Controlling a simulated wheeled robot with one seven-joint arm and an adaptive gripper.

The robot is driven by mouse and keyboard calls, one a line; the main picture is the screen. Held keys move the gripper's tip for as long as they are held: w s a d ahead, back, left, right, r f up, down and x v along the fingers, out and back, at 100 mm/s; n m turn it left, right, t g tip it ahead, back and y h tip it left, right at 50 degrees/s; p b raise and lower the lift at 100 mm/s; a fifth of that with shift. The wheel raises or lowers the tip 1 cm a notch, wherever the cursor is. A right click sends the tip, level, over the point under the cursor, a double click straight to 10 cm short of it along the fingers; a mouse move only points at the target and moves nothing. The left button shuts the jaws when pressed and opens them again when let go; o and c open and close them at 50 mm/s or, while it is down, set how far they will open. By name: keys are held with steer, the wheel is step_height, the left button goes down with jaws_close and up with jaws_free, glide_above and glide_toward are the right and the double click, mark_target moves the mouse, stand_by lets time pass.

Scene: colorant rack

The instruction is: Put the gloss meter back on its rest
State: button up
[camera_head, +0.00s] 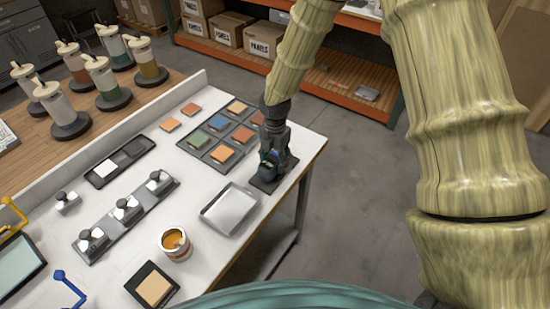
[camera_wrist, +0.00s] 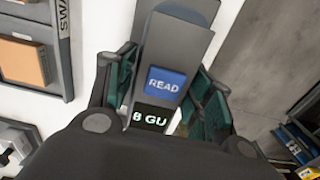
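The gloss meter is a grey block with a blue READ button and a small dark display showing "8 GU"; it fills the space between my fingers in the wrist view (camera_wrist: 178,48). My gripper (camera_head: 274,154) is at the right edge of the white table, and its fingers (camera_wrist: 168,88) lie against both sides of the meter. A flat dark rest (camera_head: 265,186) lies on the table directly under my gripper. In the head view my gripper hides most of the meter. I cannot tell whether the meter touches the rest.
A dark tray of colored swatches (camera_head: 208,153) lies just left of my gripper. A pale shallow tray (camera_head: 205,219) is in front of it, and an open paint can (camera_head: 175,244) stands farther left. The table ends just right of the rest, with open floor beyond.

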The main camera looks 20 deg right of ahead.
steer(key=shift+o, duration=0.9)
steer(key=shift+r, duration=0.1)
step_height(320, 180, up, 12)
steer(key=b, duration=0.4)
steer(key=shift+r, duration=0.1)
